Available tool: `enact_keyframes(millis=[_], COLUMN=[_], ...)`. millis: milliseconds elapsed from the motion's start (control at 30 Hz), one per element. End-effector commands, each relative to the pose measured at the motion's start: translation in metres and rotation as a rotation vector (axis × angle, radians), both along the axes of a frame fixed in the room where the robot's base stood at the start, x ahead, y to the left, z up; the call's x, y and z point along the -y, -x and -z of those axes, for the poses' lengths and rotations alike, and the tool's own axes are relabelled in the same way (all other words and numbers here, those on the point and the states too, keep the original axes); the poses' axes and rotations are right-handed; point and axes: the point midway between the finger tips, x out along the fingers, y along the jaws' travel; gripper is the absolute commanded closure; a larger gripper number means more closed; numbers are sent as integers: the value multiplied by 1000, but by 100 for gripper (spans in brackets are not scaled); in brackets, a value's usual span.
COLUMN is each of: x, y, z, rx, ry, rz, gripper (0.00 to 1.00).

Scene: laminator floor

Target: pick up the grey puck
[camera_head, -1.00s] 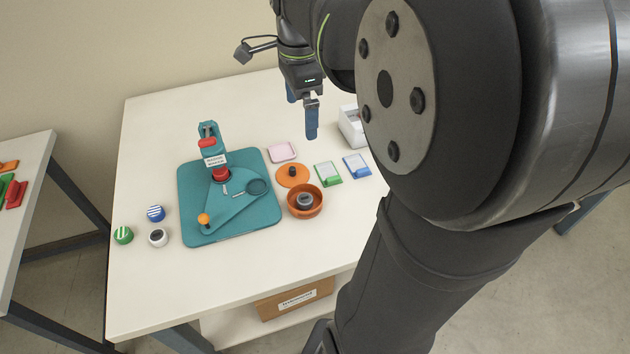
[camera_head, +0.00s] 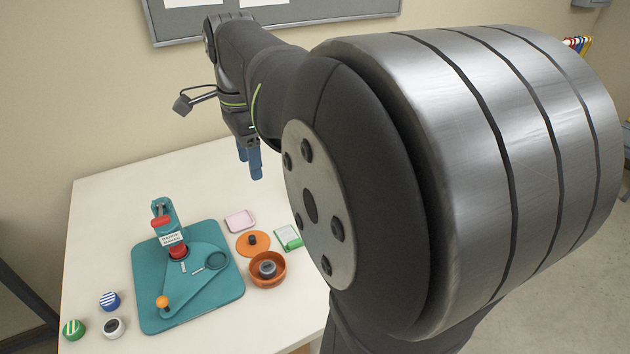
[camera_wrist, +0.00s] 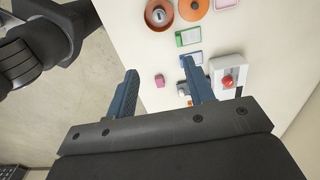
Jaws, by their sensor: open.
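A round grey puck with a dark centre (camera_head: 267,268) sits inside an orange bowl (camera_head: 278,280) on the white table; puck (camera_wrist: 158,16) and bowl (camera_wrist: 148,24) also show at the top of the wrist view. A paler puck with a dark top (camera_head: 113,327) stands at the table's front left, beside a blue-striped puck (camera_head: 109,301) and a green-striped puck (camera_head: 74,329). My gripper (camera_head: 249,162) is open and empty, high above the back of the table, well apart from all pucks. Its blue fingers (camera_wrist: 160,72) are spread in the wrist view.
A teal press (camera_head: 200,310) stands in the middle of the table. Near the bowl are an orange lid (camera_head: 253,245), a pink tray (camera_head: 240,221) and a green-edged card holder (camera_head: 288,237).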

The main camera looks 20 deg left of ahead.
Motion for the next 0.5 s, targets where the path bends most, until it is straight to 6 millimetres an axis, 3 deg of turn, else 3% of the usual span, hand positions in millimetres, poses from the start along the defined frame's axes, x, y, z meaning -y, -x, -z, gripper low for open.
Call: enact_keyframes(millis=[267, 500], x=[-1, -9], y=[-1, -7], z=[5, 38], rx=[-4, -27], ry=[4, 23], rz=[-51, -445], gripper=[52, 52])
